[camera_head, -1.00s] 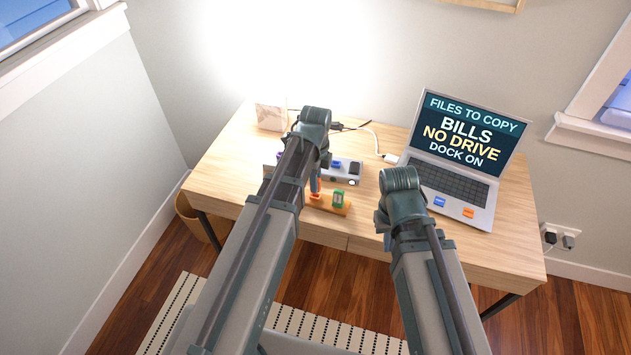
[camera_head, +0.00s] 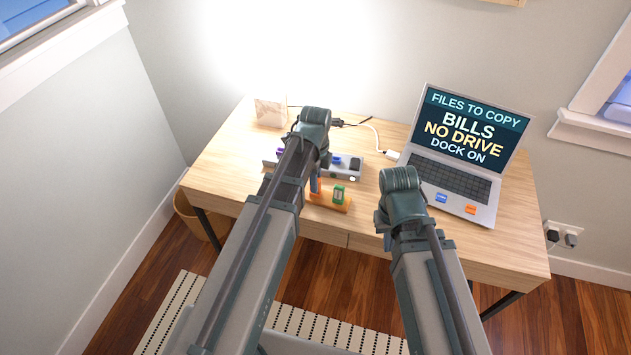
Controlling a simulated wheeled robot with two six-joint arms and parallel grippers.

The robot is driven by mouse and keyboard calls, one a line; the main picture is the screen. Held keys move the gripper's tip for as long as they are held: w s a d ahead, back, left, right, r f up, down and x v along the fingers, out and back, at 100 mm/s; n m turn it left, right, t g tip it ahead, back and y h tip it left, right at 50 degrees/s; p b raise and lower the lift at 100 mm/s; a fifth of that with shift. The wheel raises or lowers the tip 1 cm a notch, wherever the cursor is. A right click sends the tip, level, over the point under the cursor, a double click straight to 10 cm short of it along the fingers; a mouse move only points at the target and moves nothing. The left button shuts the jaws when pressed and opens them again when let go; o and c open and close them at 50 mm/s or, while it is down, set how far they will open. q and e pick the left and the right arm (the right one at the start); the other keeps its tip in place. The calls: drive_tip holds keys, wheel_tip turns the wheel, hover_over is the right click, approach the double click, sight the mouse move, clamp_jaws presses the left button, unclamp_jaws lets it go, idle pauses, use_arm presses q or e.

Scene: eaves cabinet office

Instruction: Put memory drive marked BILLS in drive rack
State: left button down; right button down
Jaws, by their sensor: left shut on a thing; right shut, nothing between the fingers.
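My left gripper (camera_head: 316,186) is over the front middle of the desk, shut on a small drive that its fingers mostly hide. The orange drive rack (camera_head: 327,204) lies right below it near the desk's front edge, with a green drive (camera_head: 339,193) standing in its right part. I cannot tell whether the held drive touches the rack, and no label on it is readable. My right gripper (camera_head: 387,240) is shut and empty near the front edge, mostly hidden by its wrist. The laptop (camera_head: 462,150) screen reads FILES TO COPY, BILLS, NO DRIVE, DOCK ON.
A grey dock (camera_head: 350,171) lies behind the rack, partly hidden by my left arm; blue and purple pieces show at it. Blue (camera_head: 441,198) and orange (camera_head: 471,209) pieces are on the laptop's front. A cable (camera_head: 374,135) runs behind. A paper bag (camera_head: 271,112) stands back left.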

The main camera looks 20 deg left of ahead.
use_arm(q)
drive_tip(key=shift+f+b, duration=0.3)
drive_tip(key=shift+f, duration=0.1)
drive_tip(key=c, duration=0.7)
unclamp_jaws()
drive_tip(key=shift+r, duration=0.15)
wheel_tip(320, 180, up, 14)
drive_tip(key=p, duration=1.4)
drive_tip(key=shift+f, duration=0.2)
drive_tip(key=shift+s+d+r+n+y, duration=0.1)
drive_tip(key=shift+s+d+n+y, duration=0.1)
drive_tip(key=shift+s+d+n, duration=1.95)
drive_tip(key=shift+s+d+f+n+y, duration=0.15)
drive_tip(key=shift+s+d+n, duration=1.2)
drive_tip(key=shift+s+n, duration=1.4)
drive_tip(key=shift+s+d+r+n+y, duration=0.15)
drive_tip(key=shift+s+d+n+y, duration=0.1)
drive_tip(key=shift+s+d+n, duration=1.9)
